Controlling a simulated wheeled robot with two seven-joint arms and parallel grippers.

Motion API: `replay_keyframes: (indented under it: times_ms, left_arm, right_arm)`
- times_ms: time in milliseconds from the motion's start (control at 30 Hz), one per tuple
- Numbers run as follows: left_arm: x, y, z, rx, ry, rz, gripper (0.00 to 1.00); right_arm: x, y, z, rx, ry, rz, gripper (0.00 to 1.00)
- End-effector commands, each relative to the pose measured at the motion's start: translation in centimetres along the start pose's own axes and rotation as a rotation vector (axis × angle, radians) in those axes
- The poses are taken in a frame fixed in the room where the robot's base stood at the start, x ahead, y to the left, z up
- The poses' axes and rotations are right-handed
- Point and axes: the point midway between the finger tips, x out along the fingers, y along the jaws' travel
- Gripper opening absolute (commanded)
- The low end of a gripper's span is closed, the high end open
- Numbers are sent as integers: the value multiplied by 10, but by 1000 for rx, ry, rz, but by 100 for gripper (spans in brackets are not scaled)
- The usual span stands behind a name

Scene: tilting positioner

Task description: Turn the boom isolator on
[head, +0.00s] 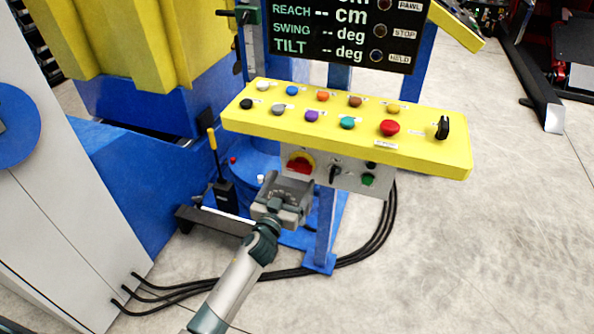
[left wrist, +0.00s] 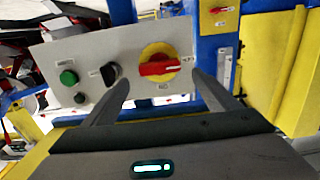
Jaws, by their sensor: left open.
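A red rotary handle on a round yellow plate (head: 301,162) sits at the left of the grey switch box under the yellow console. It also shows in the left wrist view (left wrist: 158,68), where its red bar lies about level; the small labels are unreadable. My left gripper (head: 289,184) is just in front of and below this handle in the head view. In the left wrist view its two fingers (left wrist: 161,84) are apart, the handle showing between and beyond their tips, with nothing held. Contact is not visible. My right gripper is not in view.
The grey box also carries a black knob (head: 335,172) and a green button (head: 368,180). The yellow console (head: 440,155) with several buttons overhangs it. Black cables (head: 378,235) hang at the right. Another red switch (left wrist: 222,9) on a yellow plate shows in the left wrist view.

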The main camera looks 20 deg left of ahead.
Motion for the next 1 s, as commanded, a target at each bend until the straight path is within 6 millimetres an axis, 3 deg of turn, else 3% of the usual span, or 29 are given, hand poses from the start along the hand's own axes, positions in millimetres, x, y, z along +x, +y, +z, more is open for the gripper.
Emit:
replay_keyframes:
  times_ms: [100,300,767,800,967,1000]
  left_arm:
    - [21,0,-1,0,1,0,81]
    - [45,0,0,-1,0,0,81]
    - [56,0,0,0,0,1,81]
    - [56,0,0,0,0,1,79]
    - [56,0,0,0,0,1,41]
    - [56,0,0,0,0,1,40]
  right_arm:
    - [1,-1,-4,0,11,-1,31]
    - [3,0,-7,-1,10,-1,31]
    - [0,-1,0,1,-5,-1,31]
    - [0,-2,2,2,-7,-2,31]
    - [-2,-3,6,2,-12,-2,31]
    - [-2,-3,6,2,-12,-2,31]
